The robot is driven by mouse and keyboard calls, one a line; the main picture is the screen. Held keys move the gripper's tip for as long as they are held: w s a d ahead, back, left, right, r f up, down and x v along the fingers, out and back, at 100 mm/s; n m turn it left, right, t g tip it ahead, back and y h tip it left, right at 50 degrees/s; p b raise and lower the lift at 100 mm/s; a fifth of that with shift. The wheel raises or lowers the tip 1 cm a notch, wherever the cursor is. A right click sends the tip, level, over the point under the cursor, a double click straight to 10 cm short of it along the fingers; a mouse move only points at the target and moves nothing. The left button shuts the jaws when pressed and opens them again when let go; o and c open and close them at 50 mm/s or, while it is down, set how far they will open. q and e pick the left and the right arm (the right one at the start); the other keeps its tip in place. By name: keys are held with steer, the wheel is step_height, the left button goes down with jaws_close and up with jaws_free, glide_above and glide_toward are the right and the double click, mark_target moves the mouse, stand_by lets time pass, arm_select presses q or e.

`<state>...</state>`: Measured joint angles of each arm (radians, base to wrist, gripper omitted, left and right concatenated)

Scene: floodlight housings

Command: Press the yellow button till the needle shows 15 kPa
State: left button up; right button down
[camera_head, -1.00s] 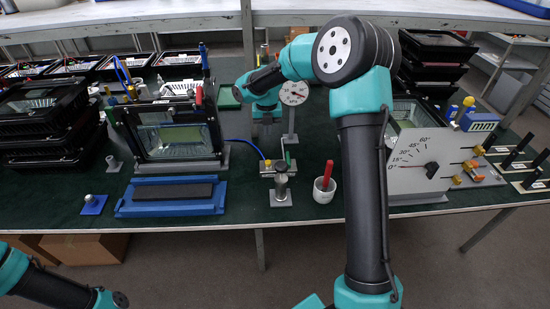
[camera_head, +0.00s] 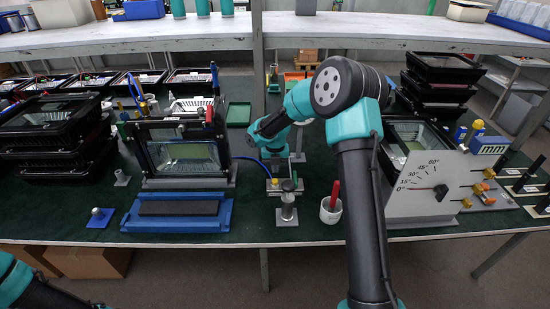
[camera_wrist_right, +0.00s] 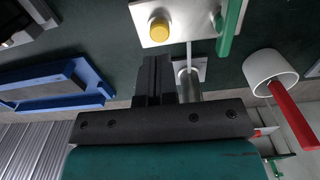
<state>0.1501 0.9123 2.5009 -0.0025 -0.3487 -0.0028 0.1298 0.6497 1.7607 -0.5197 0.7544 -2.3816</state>
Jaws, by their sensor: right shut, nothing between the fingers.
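The yellow button (camera_wrist_right: 160,28) is a round cap on a pale metal plate (camera_wrist_right: 180,12); it shows small in the head view (camera_head: 275,182). My right gripper (camera_wrist_right: 155,62) is shut and empty, its dark fingers near the button in the right wrist view and seemingly apart from it. In the head view my right wrist hangs over the button's plate and hides most of the gripper. The gauge panel (camera_head: 435,172) at right is marked 0 to 60; its needle (camera_head: 420,189) points at about 0. Only my left arm shows at the lower left; its gripper is out of view.
A metal cylinder (camera_head: 288,205) stands in front of the button. Right of it is a white cup (camera_head: 330,210) with a red-handled item. A blue tray (camera_head: 176,213) and a framed floodlight housing (camera_head: 185,152) are at left. Stacked housings stand farther left and back right.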

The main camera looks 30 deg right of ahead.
mark_target(275, 181)
steer(key=shift+f, duration=2.55)
